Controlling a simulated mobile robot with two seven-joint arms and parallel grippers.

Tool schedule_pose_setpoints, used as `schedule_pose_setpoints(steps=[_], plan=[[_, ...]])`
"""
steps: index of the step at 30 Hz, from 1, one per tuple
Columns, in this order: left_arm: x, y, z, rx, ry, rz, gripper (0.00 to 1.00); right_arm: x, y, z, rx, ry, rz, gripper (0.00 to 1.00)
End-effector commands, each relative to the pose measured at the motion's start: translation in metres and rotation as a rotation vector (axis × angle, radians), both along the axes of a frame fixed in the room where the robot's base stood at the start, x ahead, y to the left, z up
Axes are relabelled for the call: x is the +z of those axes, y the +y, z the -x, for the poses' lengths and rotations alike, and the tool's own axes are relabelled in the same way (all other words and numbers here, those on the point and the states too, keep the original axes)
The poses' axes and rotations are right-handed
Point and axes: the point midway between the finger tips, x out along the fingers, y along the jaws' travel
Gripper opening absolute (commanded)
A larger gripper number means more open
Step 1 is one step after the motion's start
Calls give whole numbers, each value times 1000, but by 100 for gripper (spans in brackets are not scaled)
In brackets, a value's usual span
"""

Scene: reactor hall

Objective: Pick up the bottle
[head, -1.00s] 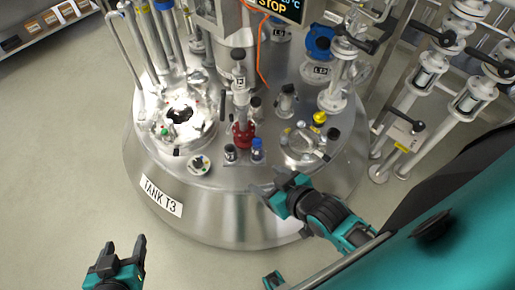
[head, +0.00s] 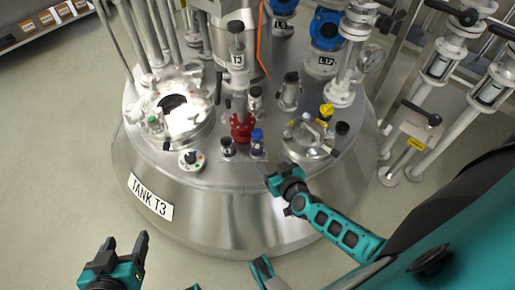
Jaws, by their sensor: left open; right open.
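A small bottle with a blue cap (head: 257,143) stands upright on the front of the lid of tank T3 (head: 213,180). A similar small bottle with a dark cap (head: 227,147) stands just left of it. My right gripper (head: 269,174) is open and empty at the tank's front rim, just below and right of the blue-capped bottle in the picture. It looks apart from both bottles; its exact height over the lid is hard to tell. My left gripper (head: 125,243) is open and empty at the lower left, fingers pointing up in the picture, over the floor.
A red fitting (head: 241,128) rises right behind the bottles. A round dial (head: 191,161) lies left of them, and a sight-glass port (head: 309,139) and yellow-capped fitting (head: 326,112) lie right. Valves and pipes stand at the right. The floor (head: 60,150) on the left is clear.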

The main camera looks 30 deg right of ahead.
Motion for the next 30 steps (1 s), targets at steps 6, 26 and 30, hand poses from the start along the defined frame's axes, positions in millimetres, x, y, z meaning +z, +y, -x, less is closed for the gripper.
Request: schedule_pose_setpoints(steps=[6, 26, 30], plan=[[-17, 0, -2, -2, -7, 0, 65, -16, -3, -33, -4, -4, 2, 71], [-54, -8, 0, -8, 18, 21, 65, -47, -11, -109, -2, -1, 0, 71], [-52, -13, -1, -15, 15, 30, 65, -48, -11, -118, -1, 0, -1, 71]])
